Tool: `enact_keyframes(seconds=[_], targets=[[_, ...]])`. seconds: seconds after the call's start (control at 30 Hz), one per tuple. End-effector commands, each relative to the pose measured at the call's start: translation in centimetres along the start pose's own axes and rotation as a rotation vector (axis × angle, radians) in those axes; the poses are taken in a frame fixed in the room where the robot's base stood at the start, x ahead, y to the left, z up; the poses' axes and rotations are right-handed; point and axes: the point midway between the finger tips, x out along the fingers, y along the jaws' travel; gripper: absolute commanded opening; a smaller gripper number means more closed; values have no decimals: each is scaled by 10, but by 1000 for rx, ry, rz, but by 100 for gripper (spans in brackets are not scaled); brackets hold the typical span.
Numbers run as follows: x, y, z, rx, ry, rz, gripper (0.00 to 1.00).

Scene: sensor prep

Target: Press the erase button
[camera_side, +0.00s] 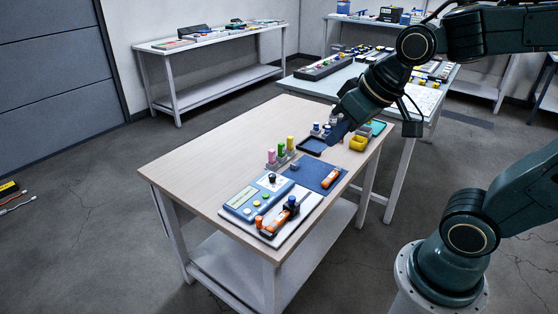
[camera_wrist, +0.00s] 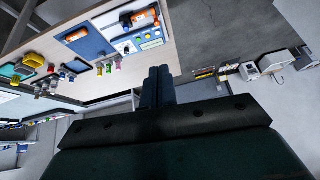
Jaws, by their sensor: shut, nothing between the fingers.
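A blue device with a light label panel and several small buttons (camera_side: 258,197) lies on the near end of the wooden table. It also shows, small, near the top of the wrist view (camera_wrist: 127,47). Its buttons include yellow and greenish ones and a dark knob (camera_side: 272,179); the lettering is too small to tell which is the erase button. My gripper (camera_side: 333,138) is shut and empty above the table's far part, well apart from the device. Its fingers also show in the wrist view (camera_wrist: 159,75).
An orange-and-black tool (camera_side: 283,219) lies on a white board beside the device. An orange piece (camera_side: 331,178) lies on a blue mat (camera_side: 314,172). Coloured pegs (camera_side: 281,152), a dark tray (camera_side: 311,146) and yellow bins (camera_side: 358,143) stand farther back. The table's left side (camera_side: 205,165) is clear.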

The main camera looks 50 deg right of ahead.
Motion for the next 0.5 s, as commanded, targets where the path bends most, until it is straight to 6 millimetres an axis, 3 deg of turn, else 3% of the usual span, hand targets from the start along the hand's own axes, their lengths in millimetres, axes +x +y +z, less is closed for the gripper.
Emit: enact_keyframes(seconds=[0.5], targets=[[73, 4, -61, 123, 50, -37, 0]])
